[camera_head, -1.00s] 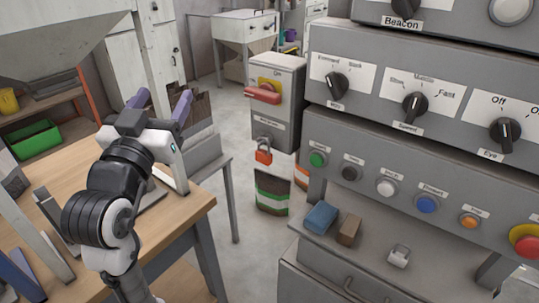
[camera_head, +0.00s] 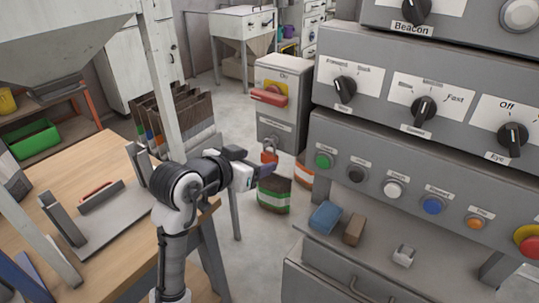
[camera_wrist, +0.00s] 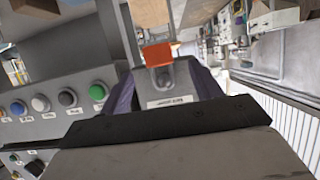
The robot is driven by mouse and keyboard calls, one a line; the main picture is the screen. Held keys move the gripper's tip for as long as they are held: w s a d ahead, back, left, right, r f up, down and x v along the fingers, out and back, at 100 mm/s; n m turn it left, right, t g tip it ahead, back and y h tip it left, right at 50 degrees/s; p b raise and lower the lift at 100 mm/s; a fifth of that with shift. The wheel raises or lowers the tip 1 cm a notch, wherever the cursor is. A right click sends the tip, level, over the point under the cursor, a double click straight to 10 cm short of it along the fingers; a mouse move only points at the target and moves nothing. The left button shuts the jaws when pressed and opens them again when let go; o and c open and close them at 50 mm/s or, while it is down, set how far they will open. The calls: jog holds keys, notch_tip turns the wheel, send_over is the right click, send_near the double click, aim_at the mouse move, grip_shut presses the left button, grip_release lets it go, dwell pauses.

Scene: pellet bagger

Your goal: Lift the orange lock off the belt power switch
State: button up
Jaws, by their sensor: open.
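The orange lock (camera_head: 269,157) hangs by its grey shackle at the bottom of the grey belt power switch box (camera_head: 287,80), which has a red handle (camera_head: 268,96) on its front. My gripper (camera_head: 266,172) is just in front of and slightly below the lock in the head view, and partly overlaps it. In the wrist view the open purple fingers (camera_wrist: 163,88) stand on either side of the lock (camera_wrist: 157,54) in the picture. The lock's body lies beyond the fingertips, and I see no contact.
The control panel (camera_head: 410,170) with knobs and coloured buttons stands close on the right. A wooden table (camera_head: 110,225) is at the left. A striped bag (camera_head: 274,194) stands behind my gripper.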

aim_at(267, 158)
jog(key=p+x, duration=0.1)
jog(key=x, duration=0.4)
jog(key=shift+d+f, duration=0.1)
jog(key=shift+f, duration=0.05)
jog(key=c, duration=1.1)
